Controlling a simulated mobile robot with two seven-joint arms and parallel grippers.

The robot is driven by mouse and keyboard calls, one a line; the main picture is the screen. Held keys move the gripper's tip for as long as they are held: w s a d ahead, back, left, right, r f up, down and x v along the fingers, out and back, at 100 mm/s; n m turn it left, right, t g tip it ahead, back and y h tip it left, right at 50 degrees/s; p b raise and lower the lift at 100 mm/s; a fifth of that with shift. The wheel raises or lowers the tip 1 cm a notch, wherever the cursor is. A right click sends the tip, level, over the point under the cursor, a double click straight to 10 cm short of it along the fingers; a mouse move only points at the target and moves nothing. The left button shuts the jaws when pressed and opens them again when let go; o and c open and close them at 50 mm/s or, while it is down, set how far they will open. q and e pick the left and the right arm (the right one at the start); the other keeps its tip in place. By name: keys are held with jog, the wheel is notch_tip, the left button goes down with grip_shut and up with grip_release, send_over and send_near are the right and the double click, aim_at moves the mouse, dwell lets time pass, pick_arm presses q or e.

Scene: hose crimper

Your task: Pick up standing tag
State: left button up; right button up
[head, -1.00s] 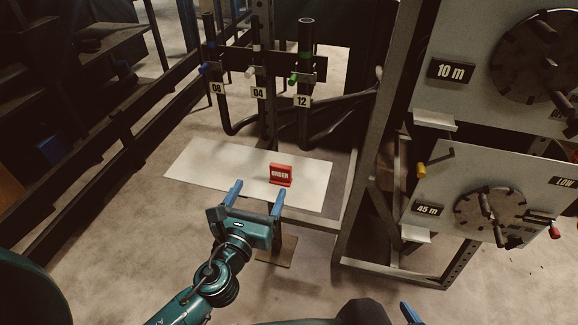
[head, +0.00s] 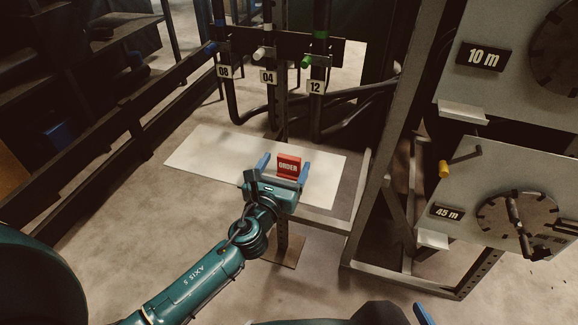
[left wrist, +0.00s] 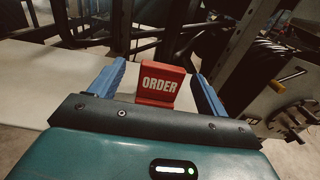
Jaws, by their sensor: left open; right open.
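The standing tag (head: 288,166) is a small red piece with white "ORDER" lettering, upright on a white board (head: 205,155). My left gripper (head: 284,165) is open, with its two blue fingers to the left and right of the tag in the head view. In the left wrist view the tag (left wrist: 160,84) stands between the blue fingers (left wrist: 155,78), with gaps on both sides. Its lower edge comes close to the dark gripper body.
Behind the board hang black hoses with labels 08 (head: 224,72), 04 (head: 268,77) and 12 (head: 316,87). A metal frame post (head: 375,200) rises right of the board. Panels marked 10 m (head: 484,57) and 45 m (head: 447,213) stand farther right. The board's left part is clear.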

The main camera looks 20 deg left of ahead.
aim_at(288, 162)
pick_arm(q)
jog(key=w, duration=0.5)
jog(key=shift+d, duration=0.25)
jog(key=shift+s, duration=0.1)
jog(key=shift+c, duration=0.6)
jog(key=c, duration=0.9)
